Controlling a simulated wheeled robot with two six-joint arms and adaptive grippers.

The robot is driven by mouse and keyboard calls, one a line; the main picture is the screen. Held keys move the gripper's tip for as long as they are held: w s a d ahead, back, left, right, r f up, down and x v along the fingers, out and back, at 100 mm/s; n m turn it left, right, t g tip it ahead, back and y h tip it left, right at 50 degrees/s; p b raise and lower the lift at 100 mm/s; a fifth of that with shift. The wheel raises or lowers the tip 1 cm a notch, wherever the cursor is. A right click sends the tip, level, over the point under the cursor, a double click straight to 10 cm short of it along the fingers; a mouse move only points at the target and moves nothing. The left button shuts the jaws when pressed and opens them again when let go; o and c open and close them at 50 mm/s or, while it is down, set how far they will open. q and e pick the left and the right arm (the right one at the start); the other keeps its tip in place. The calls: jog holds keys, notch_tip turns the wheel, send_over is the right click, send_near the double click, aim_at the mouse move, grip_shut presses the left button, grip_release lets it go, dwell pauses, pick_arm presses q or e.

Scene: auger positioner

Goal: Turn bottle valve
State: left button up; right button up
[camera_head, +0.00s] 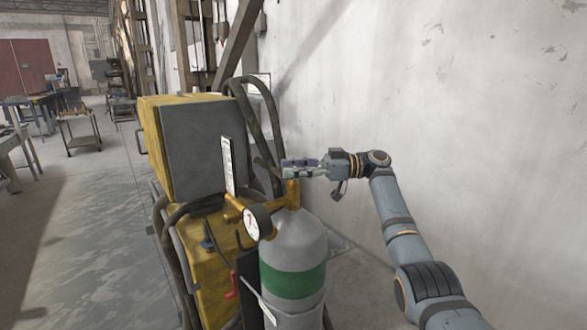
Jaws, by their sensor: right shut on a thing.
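The gas bottle (293,250) is grey with a green band and stands upright at the lower middle of the head view. Its brass valve (293,195) rises from the top, with a regulator and a round white gauge (252,223) on its left side. My right gripper (293,166) reaches in from the right at the top of the valve. Its fingers are shut on the top of the valve, and they hide the valve's handle. My left gripper is not in view.
A yellow machine with a grey panel (202,148) stands just left of the bottle, with dark hoses (265,105) behind the valve. A pale wall (450,100) runs close along the right. Open floor (90,235) lies to the left, with workbenches (35,105) further back.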

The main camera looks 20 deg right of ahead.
aim_at(293, 166)
jog(key=shift+f+n+g, duration=0.2)
jog(key=shift+n+g, duration=0.1)
jog(key=shift+g, duration=0.3)
jog(key=o, duration=1.2)
jog(key=shift+c, duration=0.2)
jog(key=shift+r, duration=0.1)
jog(key=shift+r, duration=0.1)
notch_tip(293, 166, up, 10)
jog(key=shift+f, duration=0.1)
